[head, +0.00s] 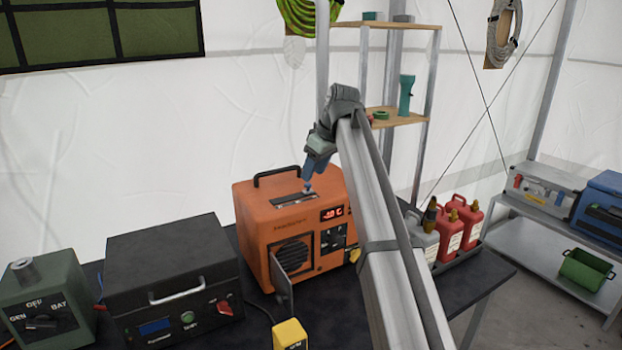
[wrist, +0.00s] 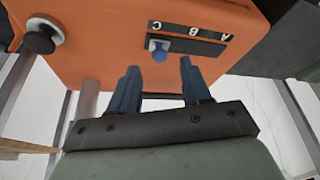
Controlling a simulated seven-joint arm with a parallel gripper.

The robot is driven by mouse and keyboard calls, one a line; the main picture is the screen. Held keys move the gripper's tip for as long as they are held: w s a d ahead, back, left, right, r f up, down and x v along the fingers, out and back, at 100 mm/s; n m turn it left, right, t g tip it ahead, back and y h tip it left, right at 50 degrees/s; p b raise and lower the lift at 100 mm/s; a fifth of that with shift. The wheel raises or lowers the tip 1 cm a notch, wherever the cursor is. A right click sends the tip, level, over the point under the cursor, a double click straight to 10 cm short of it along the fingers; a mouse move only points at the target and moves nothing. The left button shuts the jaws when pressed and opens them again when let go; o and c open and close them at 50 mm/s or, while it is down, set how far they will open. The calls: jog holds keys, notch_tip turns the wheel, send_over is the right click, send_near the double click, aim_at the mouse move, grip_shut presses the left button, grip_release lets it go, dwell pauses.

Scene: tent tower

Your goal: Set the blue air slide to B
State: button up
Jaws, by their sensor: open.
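The blue air slide (wrist: 159,47) is a small round blue knob on a dark slotted strip on top of the orange heater (wrist: 105,35). In the wrist view the strip is marked A, B and C, and the knob sits at the C end. My gripper (wrist: 158,67) is open, with one dark blue finger on each side of the knob's line. The knob shows just beyond the fingertips, and I see no contact. In the head view my gripper (head: 313,170) points down over the strip on the heater (head: 257,222), close above the knob.
A black carry handle (head: 276,172) stands on the heater's top behind the strip. A black box (head: 165,265) and a green switch box (head: 45,300) stand to the left. Red canisters (head: 467,222) stand to the right. A shelf (head: 395,121) rises behind.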

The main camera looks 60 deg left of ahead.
aim_at(308, 184)
jog(key=shift+x, duration=1.75)
grip_shut()
